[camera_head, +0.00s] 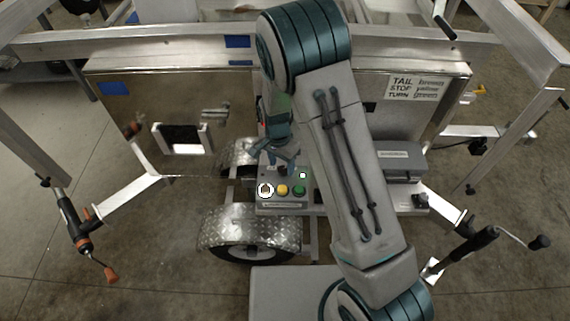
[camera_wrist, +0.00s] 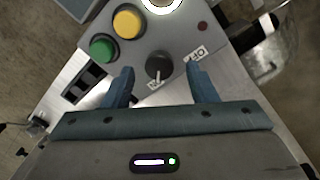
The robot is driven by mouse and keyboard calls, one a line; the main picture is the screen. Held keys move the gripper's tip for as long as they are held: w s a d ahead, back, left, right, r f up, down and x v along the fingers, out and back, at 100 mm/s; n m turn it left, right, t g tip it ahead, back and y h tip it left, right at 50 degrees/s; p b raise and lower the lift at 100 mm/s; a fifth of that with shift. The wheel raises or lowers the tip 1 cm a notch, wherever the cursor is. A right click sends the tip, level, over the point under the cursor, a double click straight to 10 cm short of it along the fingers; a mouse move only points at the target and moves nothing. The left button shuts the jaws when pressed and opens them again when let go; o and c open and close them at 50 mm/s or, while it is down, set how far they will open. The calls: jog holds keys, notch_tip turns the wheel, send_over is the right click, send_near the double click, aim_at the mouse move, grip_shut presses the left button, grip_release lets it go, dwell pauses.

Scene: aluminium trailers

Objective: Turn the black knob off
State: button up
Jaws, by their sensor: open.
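The black knob (camera_wrist: 159,67) sits on a grey control box (camera_wrist: 150,40), with a small white mark just below it and an angled label beside it in the wrist view. My gripper (camera_wrist: 160,78) is open, with one blue finger on each side of the knob. I see gaps between the fingers and the knob, but cannot tell how close they are in height. In the head view my gripper (camera_head: 283,160) is over the back of the control box (camera_head: 283,206), and the knob is hidden there.
A yellow button (camera_head: 282,190), a green button (camera_head: 299,190) and a white-ringed button (camera_head: 265,190) are on the box's front. A fender-covered wheel (camera_head: 250,232) stands below left. A metal panel (camera_head: 200,95) rises behind. A grey case (camera_head: 401,160) is at right.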

jog(key=shift+f, duration=0.75)
